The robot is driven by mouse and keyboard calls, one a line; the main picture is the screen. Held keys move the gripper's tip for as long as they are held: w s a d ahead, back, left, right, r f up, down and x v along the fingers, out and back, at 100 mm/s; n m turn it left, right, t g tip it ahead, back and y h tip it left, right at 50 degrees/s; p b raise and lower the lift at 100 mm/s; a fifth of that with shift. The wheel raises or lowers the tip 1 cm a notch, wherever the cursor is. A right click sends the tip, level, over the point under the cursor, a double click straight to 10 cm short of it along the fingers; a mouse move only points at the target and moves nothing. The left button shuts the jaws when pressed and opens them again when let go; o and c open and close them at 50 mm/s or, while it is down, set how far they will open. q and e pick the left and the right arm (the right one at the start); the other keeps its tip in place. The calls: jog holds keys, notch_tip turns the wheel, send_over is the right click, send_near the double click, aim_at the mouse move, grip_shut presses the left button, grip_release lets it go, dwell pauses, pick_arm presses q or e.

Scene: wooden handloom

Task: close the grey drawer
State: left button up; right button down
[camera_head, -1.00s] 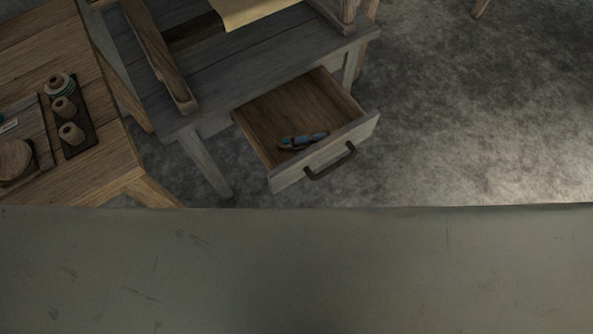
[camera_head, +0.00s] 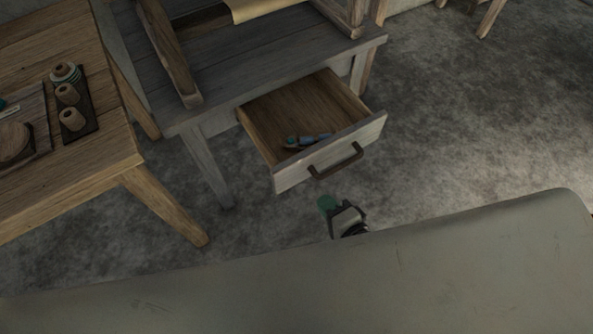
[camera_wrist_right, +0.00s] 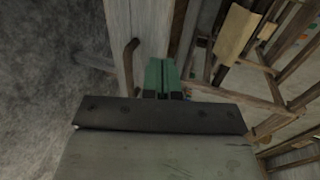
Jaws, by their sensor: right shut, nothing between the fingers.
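The grey drawer (camera_head: 328,155) hangs open from the grey loom table (camera_head: 250,72), its brown wooden inside showing. A dark curved handle (camera_head: 336,161) is on its front. Small blue and teal items (camera_head: 308,140) lie inside. My right gripper (camera_head: 327,204) is below and in front of the drawer front in the head view, apart from it there. In the right wrist view its green fingers (camera_wrist_right: 162,76) are together and empty, beside the drawer front (camera_wrist_right: 124,40) and the handle (camera_wrist_right: 130,62); I cannot tell whether they touch. My left gripper is out of view.
A wooden side table (camera_head: 110,160) at the left holds a dark tray (camera_head: 80,132) with several spools. Open concrete floor (camera_head: 470,120) lies to the right of the drawer. A wooden leg (camera_head: 491,18) stands at the top right.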

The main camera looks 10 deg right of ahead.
aim_at(294, 164)
jog(key=x, duration=1.1)
jog(key=shift+w+r, duration=0.15)
jog(key=shift+r, duration=0.2)
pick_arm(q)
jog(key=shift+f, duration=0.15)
pick_arm(e)
jog(key=shift+w+a, duration=0.2)
jog(key=shift+w, duration=0.2)
